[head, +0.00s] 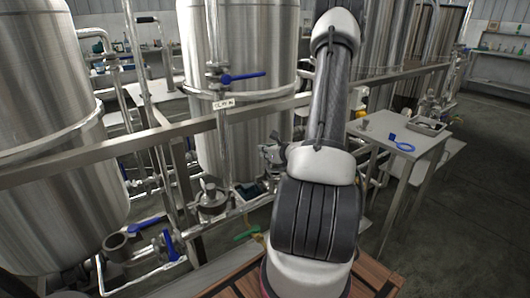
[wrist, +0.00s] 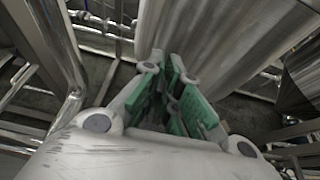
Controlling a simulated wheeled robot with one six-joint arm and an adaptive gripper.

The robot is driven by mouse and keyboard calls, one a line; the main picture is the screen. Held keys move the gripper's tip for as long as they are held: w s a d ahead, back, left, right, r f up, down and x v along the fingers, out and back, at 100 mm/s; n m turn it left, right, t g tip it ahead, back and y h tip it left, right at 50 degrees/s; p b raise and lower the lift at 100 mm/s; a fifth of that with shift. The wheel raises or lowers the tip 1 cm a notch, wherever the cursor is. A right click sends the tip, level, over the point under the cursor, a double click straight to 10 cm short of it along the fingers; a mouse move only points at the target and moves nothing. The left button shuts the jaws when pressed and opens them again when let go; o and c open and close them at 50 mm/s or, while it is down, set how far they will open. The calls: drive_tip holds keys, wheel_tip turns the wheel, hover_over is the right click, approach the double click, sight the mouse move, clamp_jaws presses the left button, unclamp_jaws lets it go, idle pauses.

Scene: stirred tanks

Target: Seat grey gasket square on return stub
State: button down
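My gripper shows in the wrist view (wrist: 168,72), its two green-padded fingers apart with a narrow gap. No gasket is clearly visible between the pads. In the head view my arm hides much of the middle, and grey parts beside it, probably my gripper (head: 272,154), sit in front of a tank. I cannot pick out the grey gasket in either view. A short open pipe end (head: 116,243) stands low at the left in the head view; I cannot tell whether it is the return stub.
Steel tanks (head: 240,90) and a horizontal rail (head: 130,142) crowd the left and middle. Blue valve handles (head: 240,77) stick out from the pipework. At right, a small table (head: 410,160) carries a blue ring-shaped item (head: 401,142) and a tray (head: 446,129). The floor at far right is clear.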

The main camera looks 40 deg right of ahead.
drive_tip(key=shift+f, duration=0.4)
idle(0.5)
drive_tip(key=shift+f, duration=0.35)
drive_tip(key=shift+f, duration=0.8)
drive_tip(key=c, duration=1.6)
unclamp_jaws()
drive_tip(key=shift+o, duration=0.2)
drive_tip(key=shift+s, duration=0.1)
drive_tip(key=v, duration=1.1)
drive_tip(key=shift+s+r, duration=0.15)
drive_tip(key=shift+s, duration=0.25)
